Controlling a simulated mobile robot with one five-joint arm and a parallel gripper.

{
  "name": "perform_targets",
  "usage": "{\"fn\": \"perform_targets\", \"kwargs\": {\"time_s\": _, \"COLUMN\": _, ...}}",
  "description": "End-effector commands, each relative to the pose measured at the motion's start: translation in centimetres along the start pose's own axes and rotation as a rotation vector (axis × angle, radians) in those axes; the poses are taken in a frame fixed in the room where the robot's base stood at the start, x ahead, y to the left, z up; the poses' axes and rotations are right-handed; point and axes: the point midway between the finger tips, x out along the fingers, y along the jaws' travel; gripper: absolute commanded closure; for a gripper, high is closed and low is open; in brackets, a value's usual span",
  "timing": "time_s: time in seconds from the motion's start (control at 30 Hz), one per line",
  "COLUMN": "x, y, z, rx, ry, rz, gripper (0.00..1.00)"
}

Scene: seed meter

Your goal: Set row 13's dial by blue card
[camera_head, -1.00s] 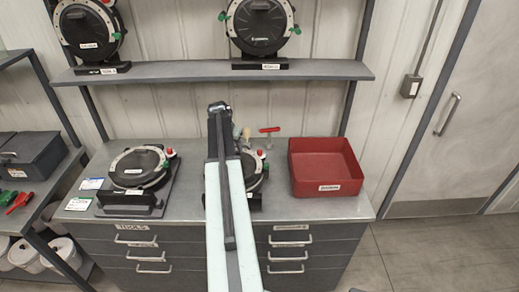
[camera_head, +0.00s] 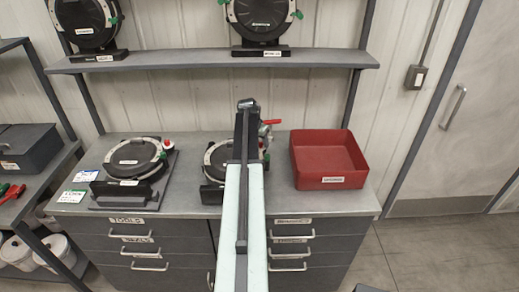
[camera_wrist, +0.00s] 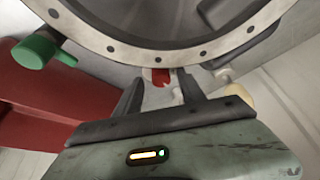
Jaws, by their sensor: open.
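The blue-edged card (camera_head: 88,176) and a green-edged card (camera_head: 72,196) lie on the bench at left; their writing is too small to read. A round seed meter (camera_head: 134,158) with a red knob (camera_head: 168,142) lies beside them. A second seed meter (camera_head: 213,170) is partly hidden behind my arm. In the wrist view a large round meter rim (camera_wrist: 160,50) with a green knob (camera_wrist: 36,52) fills the top. My gripper (camera_wrist: 160,88) is open below it, with a small red part (camera_wrist: 160,77) visible between the jaws. I cannot tell which meter is row 13's.
A red bin (camera_head: 333,181) stands right of my arm. Two more meters (camera_head: 84,22) (camera_head: 262,18) stand on the shelf (camera_head: 200,61) above. Drawers (camera_head: 290,255) are below the bench top.

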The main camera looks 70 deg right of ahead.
Motion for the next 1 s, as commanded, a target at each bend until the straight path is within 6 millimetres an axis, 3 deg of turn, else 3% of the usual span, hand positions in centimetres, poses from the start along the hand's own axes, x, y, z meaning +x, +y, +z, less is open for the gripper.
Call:
{"fn": "perform_targets", "kwargs": {"time_s": 0.2, "x": 0.0, "y": 0.0, "z": -0.1, "rx": 0.000, "ry": 0.000, "rz": 0.000, "gripper": 0.53}}
{"fn": "perform_targets", "kwargs": {"time_s": 0.37, "x": -0.1, "y": 0.0, "z": -0.1, "rx": 0.000, "ry": 0.000, "rz": 0.000, "gripper": 0.98}}
{"fn": "perform_targets", "kwargs": {"time_s": 0.4, "x": -0.1, "y": 0.0, "z": -0.1, "rx": 0.000, "ry": 0.000, "rz": 0.000, "gripper": 1.00}}
{"fn": "perform_targets", "kwargs": {"time_s": 0.47, "x": -0.5, "y": 0.3, "z": 1.0, "rx": -0.001, "ry": -0.001, "rz": 0.000, "gripper": 1.00}}
{"fn": "perform_targets", "kwargs": {"time_s": 0.6, "x": -0.1, "y": 0.2, "z": 0.0, "rx": 0.011, "ry": -0.001, "rz": 0.005, "gripper": 1.00}}
{"fn": "perform_targets", "kwargs": {"time_s": 1.0, "x": 0.1, "y": 0.0, "z": -0.4, "rx": 0.198, "ry": 0.002, "rz": 0.083, "gripper": 1.00}}
